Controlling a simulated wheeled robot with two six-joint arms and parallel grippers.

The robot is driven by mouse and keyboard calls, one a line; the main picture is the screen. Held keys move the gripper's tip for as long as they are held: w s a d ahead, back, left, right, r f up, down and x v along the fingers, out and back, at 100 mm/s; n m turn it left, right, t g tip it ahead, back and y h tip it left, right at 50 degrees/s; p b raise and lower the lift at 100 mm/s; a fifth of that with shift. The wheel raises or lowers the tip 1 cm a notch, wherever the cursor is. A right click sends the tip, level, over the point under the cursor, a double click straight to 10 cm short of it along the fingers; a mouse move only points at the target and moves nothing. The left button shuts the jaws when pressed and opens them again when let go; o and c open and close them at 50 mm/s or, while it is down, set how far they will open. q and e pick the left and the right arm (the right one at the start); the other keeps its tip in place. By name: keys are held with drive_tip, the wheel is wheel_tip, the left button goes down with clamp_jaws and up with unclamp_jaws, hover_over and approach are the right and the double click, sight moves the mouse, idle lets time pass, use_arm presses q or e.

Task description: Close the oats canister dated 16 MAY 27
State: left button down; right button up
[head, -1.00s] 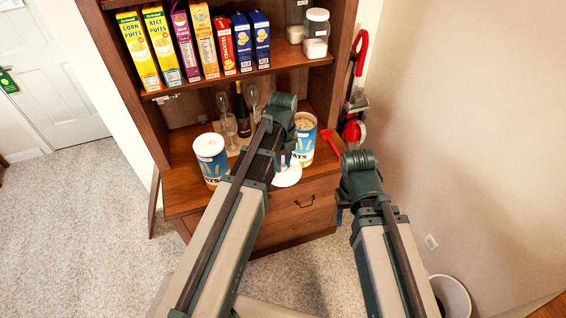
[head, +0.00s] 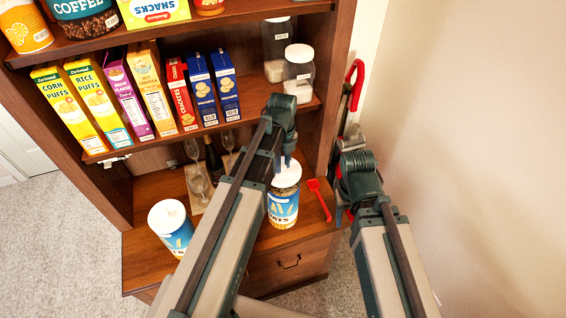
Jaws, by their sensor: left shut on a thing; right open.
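An oats canister (head: 283,209) with a blue and yellow label stands on the hutch counter, partly behind my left arm. My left gripper (head: 287,161) is above the canister, shut on the lid. A second oats canister (head: 170,226) with a white lid on stands to the left. I cannot read a date on either. My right gripper (head: 341,172) is open and empty, right of the canister; its fingers are mostly hidden.
A red scoop (head: 319,198) lies on the counter right of the canister. Glasses (head: 199,187) and a dark bottle (head: 213,160) stand behind. Cereal boxes (head: 118,95) and jars (head: 298,72) fill the shelf above. A wall is on the right.

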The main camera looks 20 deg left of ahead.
sight(283, 173)
use_arm(q)
drive_tip(key=shift+w, duration=0.2)
drive_tip(key=shift+s, duration=0.1)
drive_tip(key=shift+f+b, duration=0.5)
drive_tip(key=shift+b, duration=0.05)
wheel_tip(283, 173, down, 4)
drive_tip(key=b, duration=0.4)
drive_tip(key=shift+f, duration=0.25)
drive_tip(key=shift+f+b, duration=0.5)
drive_tip(key=shift+b, duration=0.25)
idle(1.7)
drive_tip(key=shift+c, duration=1.2)
unclamp_jaws()
